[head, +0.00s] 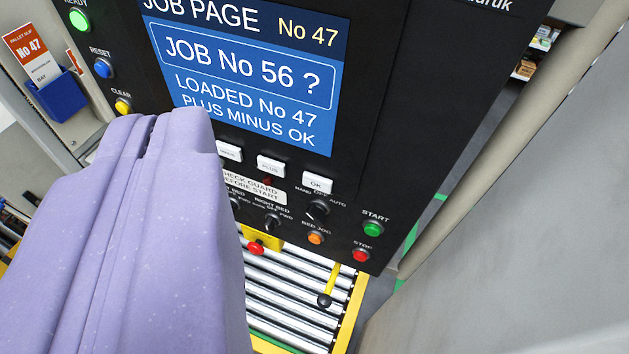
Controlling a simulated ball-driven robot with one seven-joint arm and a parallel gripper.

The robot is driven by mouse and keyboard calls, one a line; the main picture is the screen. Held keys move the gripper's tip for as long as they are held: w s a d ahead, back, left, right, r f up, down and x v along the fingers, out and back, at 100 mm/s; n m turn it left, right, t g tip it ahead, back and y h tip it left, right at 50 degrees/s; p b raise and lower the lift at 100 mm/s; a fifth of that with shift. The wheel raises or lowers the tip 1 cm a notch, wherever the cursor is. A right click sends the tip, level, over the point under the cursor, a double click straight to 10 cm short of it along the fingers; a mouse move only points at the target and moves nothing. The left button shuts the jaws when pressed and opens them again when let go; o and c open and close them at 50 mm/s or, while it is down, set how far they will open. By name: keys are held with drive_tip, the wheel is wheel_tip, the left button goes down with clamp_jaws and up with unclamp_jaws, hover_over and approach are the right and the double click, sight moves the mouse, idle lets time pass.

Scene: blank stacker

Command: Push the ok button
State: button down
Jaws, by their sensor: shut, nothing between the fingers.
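The white OK button (317,182) is the rightmost of a row of white buttons on a black control panel (390,130), below the screen (250,70). The plus button (270,166) and the minus button (228,150) sit to its left. The screen reads "JOB No 56 ?", "LOADED No 47" and "PLUS MINUS OK", with "JOB PAGE No 47" on top. My purple gripper (180,118) is shut and empty. It fills the lower left, its tips left of the button row and apart from the OK button in the picture. It hides part of the panel's left side.
Green ready, blue reset and yellow clear buttons (123,106) line the panel's left. A switch (317,209), green start (373,229), red stop (361,255) and orange bed jog (316,238) buttons lie below OK. A roller bed (285,300) is underneath. A grey wall (520,220) stands right.

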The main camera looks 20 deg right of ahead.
sight(317, 183)
drive_tip(key=w+d+f+m+h+p, duration=0.1)
drive_tip(key=w+d+f+m+p, duration=0.35)
drive_tip(key=w+f, duration=0.85)
drive_tip(key=s+f+y+p, duration=0.1)
drive_tip(key=s+f+p, duration=0.1)
drive_tip(key=f, duration=0.5)
drive_tip(key=s+a+f+m+y+p, duration=0.1)
drive_tip(key=s+f+y+p, duration=0.1)
drive_tip(key=f+p, duration=0.3)
wheel_tip(317, 183, down, 3)
drive_tip(key=shift+s+a+r+t+y, duration=0.15)
drive_tip(key=shift+s+a+t+y, duration=0.2)
drive_tip(key=shift+s, duration=0.3)
drive_tip(key=shift+w+d, duration=0.1)
drive_tip(key=shift+w+d+p, duration=0.3)
drive_tip(key=shift+w+d, duration=0.55)
drive_tip(key=shift+w, duration=0.3)
drive_tip(key=shift+w+d+p, duration=0.35)
drive_tip(key=shift+w+d, duration=0.5)
drive_tip(key=shift+w, duration=0.35)
drive_tip(key=shift+w+d+p, duration=0.3)
drive_tip(key=shift+w+d, duration=0.55)
drive_tip(key=shift+w, duration=0.3)
drive_tip(key=shift+w+d, duration=0.1)
drive_tip(key=shift+w, duration=0.05)
drive_tip(key=shift+w+d, duration=0.15)
drive_tip(key=shift+w, duration=0.05)
